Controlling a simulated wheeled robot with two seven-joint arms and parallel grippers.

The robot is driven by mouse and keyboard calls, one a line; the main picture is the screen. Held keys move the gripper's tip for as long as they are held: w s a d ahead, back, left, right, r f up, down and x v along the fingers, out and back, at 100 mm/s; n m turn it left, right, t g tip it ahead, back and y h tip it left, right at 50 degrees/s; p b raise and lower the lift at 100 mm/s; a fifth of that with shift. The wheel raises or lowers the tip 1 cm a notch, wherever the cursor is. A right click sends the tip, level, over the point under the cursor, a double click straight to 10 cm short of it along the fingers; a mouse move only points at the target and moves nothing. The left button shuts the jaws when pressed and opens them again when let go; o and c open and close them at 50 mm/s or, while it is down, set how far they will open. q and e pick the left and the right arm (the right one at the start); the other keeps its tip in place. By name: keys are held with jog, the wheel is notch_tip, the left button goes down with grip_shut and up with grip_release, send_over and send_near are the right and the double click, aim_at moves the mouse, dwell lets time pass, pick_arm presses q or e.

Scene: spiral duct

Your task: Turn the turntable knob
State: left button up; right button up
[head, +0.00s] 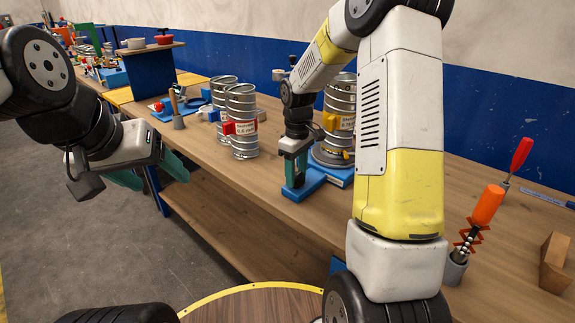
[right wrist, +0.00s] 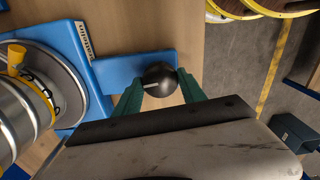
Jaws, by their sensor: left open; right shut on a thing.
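The turntable knob (right wrist: 159,78) is a black ball with a pale line, seen in the right wrist view. My right gripper (right wrist: 159,88) is shut on it, with a green finger on each side. In the head view my right gripper (head: 296,172) points down at the blue base, and the knob is hidden there. The turntable (head: 330,157) carries a ribbed metal duct (head: 342,92) with a yellow part on it; it also shows in the right wrist view (right wrist: 62,62). My left gripper (head: 150,180) is open and empty in front of the bench.
Two ribbed metal cans (head: 241,122) with a red tag stand left of my right gripper. An orange-handled tool (head: 487,205) in a grey cup and a wooden block (head: 555,262) are on the right. The bench front edge is clear.

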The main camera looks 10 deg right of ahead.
aim_at(296, 176)
jog(key=shift+n, duration=0.3)
jog(key=o, duration=1.4)
notch_tip(296, 176, up, 8)
jog(key=shift+f, duration=0.2)
jog(key=shift+r, duration=0.15)
